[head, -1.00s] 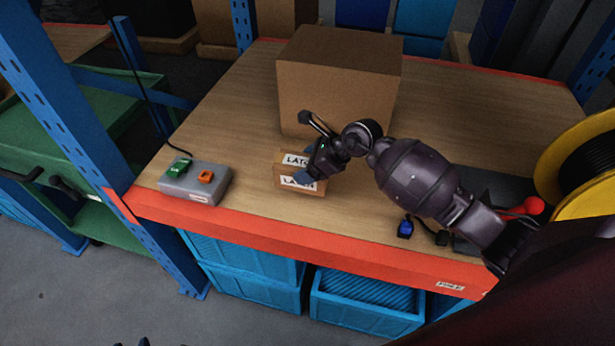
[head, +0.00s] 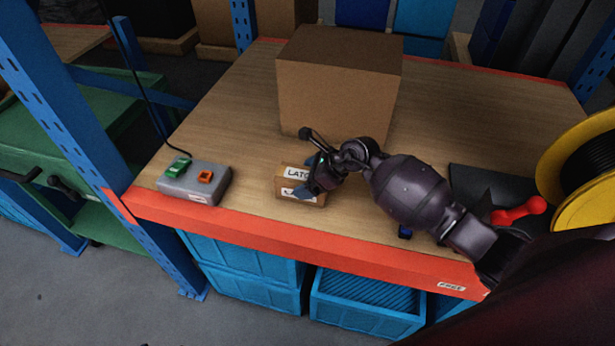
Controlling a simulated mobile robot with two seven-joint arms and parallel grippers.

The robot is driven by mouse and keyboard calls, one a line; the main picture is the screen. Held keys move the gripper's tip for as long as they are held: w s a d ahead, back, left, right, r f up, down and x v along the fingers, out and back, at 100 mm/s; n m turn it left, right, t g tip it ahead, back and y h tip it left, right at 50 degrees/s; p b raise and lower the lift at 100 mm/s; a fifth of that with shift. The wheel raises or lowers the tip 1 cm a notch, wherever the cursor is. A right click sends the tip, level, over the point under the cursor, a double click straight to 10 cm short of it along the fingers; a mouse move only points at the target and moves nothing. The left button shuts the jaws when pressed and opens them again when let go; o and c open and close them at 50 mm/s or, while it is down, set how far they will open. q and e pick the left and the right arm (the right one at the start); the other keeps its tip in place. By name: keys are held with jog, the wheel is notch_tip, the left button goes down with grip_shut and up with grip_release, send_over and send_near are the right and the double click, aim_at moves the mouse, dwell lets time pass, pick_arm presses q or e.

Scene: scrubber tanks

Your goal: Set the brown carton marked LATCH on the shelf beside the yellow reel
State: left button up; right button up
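The small brown carton (head: 287,181) marked LATCH rests on the wooden shelf (head: 225,125) near its front edge, left of centre. Its right side is partly hidden by my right gripper (head: 308,177). That gripper's fingers are apart, one at the carton's back edge and one in front of its labelled face; I cannot tell whether they touch it. The yellow reel (head: 552,152) stands at the shelf's right end, cut off by the picture edge, well away from the carton. My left gripper is not in view.
A large brown box (head: 337,92) stands just behind the carton. A grey control box (head: 194,184) with green and orange buttons sits to the left. A dark flat item (head: 476,183), a red-handled item (head: 519,211) and a small blue item (head: 405,231) lie near my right arm.

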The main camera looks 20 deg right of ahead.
jog(key=shift+o, duration=0.6)
jog(key=shift+r, duration=0.1)
jog(key=shift+r, duration=0.15)
jog(key=v, duration=1.2)
jog(key=shift+p, duration=0.3)
jog(key=shift+s, duration=0.15)
